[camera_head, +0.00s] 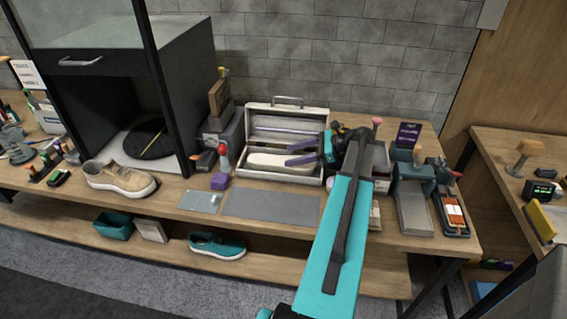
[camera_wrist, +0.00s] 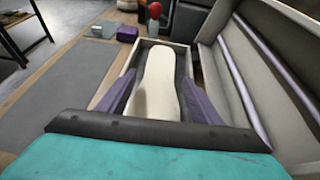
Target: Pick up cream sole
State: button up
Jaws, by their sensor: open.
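The cream sole (camera_head: 281,163) lies in an open pale box (camera_head: 262,178) on the workbench, whose lid stands up at the back. In the wrist view the sole (camera_wrist: 158,85) runs lengthwise away from me inside the box. My gripper (camera_head: 289,154) has two purple fingers and reaches into the box from the right. In the wrist view my gripper (camera_wrist: 157,95) is open, with one finger on each side of the sole. I cannot tell whether the fingers touch it. The near end of the sole is hidden behind the gripper's dark edge.
A grey mat (camera_head: 272,206) lies in front of the box. A purple block (camera_head: 220,181) and a red-topped bottle (camera_head: 223,157) stand left of it. A beige sneaker (camera_head: 120,180) sits further left. The raised lid (camera_wrist: 262,85) is close on the gripper's right in the wrist view.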

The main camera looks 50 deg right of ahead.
aim_at(269, 159)
jog(key=shift+x, duration=1.25)
jog(key=shift+w, duration=0.1)
jog(key=shift+p+x, duration=1.15)
jog(key=shift+x, duration=1.4)
jog(key=c, duration=0.9)
jog(key=shift+r, duration=0.15)
jog(key=shift+c, duration=0.2)
